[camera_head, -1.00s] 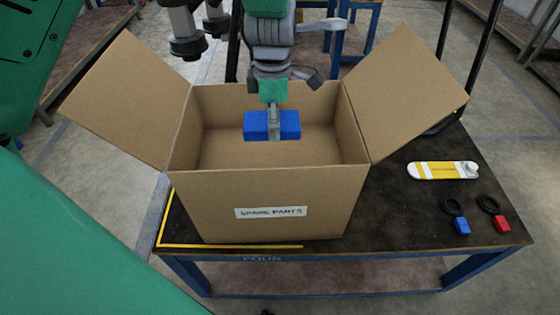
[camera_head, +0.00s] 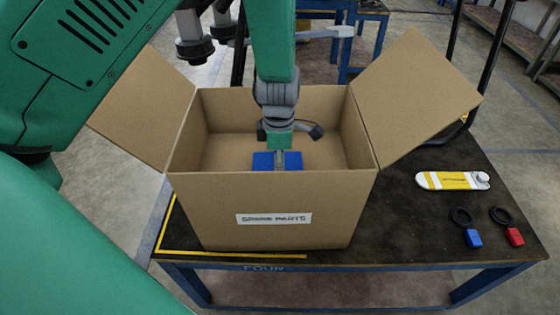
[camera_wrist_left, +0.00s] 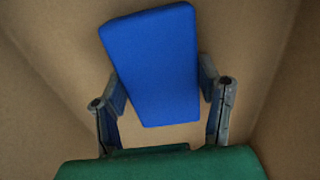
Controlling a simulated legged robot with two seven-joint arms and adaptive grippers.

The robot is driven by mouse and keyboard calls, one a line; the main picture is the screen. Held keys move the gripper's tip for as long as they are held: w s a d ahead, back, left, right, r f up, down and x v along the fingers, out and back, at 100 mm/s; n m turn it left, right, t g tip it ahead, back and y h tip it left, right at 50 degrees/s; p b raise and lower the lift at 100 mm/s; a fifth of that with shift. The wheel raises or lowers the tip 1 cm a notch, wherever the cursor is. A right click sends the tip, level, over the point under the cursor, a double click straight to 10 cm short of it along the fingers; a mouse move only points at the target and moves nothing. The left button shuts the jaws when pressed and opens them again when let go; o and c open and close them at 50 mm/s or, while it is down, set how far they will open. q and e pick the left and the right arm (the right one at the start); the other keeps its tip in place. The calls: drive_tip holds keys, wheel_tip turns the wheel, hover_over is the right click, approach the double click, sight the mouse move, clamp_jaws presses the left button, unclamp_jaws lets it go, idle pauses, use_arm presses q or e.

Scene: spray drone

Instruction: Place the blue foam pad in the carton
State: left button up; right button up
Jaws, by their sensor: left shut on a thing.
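The blue foam pad (camera_head: 263,161) is between the fingers of my left gripper (camera_head: 278,160), which is shut on it. Both are inside the open carton (camera_head: 270,210), below its rim, and the carton's front wall hides their lower parts. In the left wrist view the pad (camera_wrist_left: 155,62) is held between the two fingers of the left gripper (camera_wrist_left: 163,92), slightly tilted, with brown carton walls around. I cannot tell whether the pad touches the carton floor. My right gripper does not show.
The carton stands on a dark table (camera_head: 400,225) with its side flaps spread. Yellow tape (camera_head: 230,255) runs along the carton's front.

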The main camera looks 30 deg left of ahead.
use_arm(q)
drive_tip(key=shift+a, duration=0.55)
drive_tip(key=o, duration=0.6)
drive_tip(key=shift+a+f, duration=0.1)
drive_tip(key=shift+a, duration=0.15)
drive_tip(key=shift+o, duration=0.7)
drive_tip(key=shift+a, duration=0.15)
drive_tip(key=shift+d, duration=0.4)
drive_tip(key=r, duration=0.4)
drive_tip(key=shift+w+d+r+p, duration=0.1)
drive_tip(key=shift+d+r+p, duration=0.05)
drive_tip(key=shift+d+p, duration=0.2)
wheel_tip(320, 180, up, 8)
drive_tip(key=shift+p, duration=0.4)
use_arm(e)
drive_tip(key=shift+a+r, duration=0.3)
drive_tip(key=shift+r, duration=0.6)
use_arm(q)
drive_tip(key=shift+a, duration=0.35)
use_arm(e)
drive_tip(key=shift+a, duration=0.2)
